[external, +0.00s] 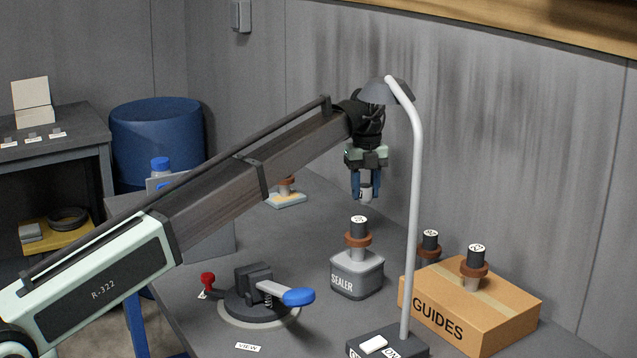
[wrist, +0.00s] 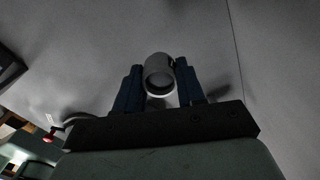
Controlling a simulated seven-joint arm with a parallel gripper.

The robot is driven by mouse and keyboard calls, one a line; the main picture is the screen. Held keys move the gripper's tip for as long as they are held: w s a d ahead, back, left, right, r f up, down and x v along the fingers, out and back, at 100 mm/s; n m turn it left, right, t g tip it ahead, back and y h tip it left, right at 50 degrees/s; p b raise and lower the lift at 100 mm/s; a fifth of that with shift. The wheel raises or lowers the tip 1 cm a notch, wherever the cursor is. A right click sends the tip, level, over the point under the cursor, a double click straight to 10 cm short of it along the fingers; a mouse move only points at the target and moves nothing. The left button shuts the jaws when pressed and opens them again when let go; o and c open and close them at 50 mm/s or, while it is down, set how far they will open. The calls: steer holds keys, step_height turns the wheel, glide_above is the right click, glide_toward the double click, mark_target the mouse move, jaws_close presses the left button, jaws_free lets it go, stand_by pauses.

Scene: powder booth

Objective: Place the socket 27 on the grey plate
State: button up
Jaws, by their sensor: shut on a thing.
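My gripper (external: 365,190) is high above the table, near the back wall, pointing down. Its blue fingers are shut on a grey cylindrical socket (external: 366,193). The wrist view shows the socket's round, hollow end (wrist: 159,78) between the fingers (wrist: 160,90). No number is readable on it. A small flat grey plate with a yellowish front edge (external: 287,201) lies on the table, left of and below my gripper in the external view. A brown-collared piece (external: 286,185) stands on it, partly hidden behind my arm. I cannot tell for certain that this is the task's grey plate.
A grey SEALER box (external: 345,283) and a cardboard GUIDES box (external: 450,325) have dark-topped, brown-collared pieces on or beside them. A lamp pole (external: 413,200) rises in front. A clamp with a blue handle (external: 298,297) stands front left.

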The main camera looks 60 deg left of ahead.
steer(key=shift+s+a+r+n, duration=0.25)
steer(key=shift+s+a+n, duration=1.9)
steer(key=shift+a, duration=5.5)
steer(key=shift+s+a+r+n, duration=0.3)
steer(key=shift+s+a, duration=3.55)
steer(key=shift+a, duration=3.8)
steer(key=shift+s+a+r+n, duration=0.2)
steer(key=shift+s+a+n, duration=1.95)
steer(key=shift+a, duration=5.5)
steer(key=shift+m, duration=0.9)
steer(key=shift+s+f, duration=0.3)
steer(key=shift+f, duration=1.25)
steer(key=shift+s+f, duration=0.25)
steer(key=shift+f, duration=1.3)
steer(key=shift+s+f, duration=0.3)
steer(key=shift+f, duration=1.25)
steer(key=shift+f, duration=0.1)
steer(key=o, duration=1.1)
steer(key=shift+o, duration=0.2)
step_height(320, 180, up, 12)
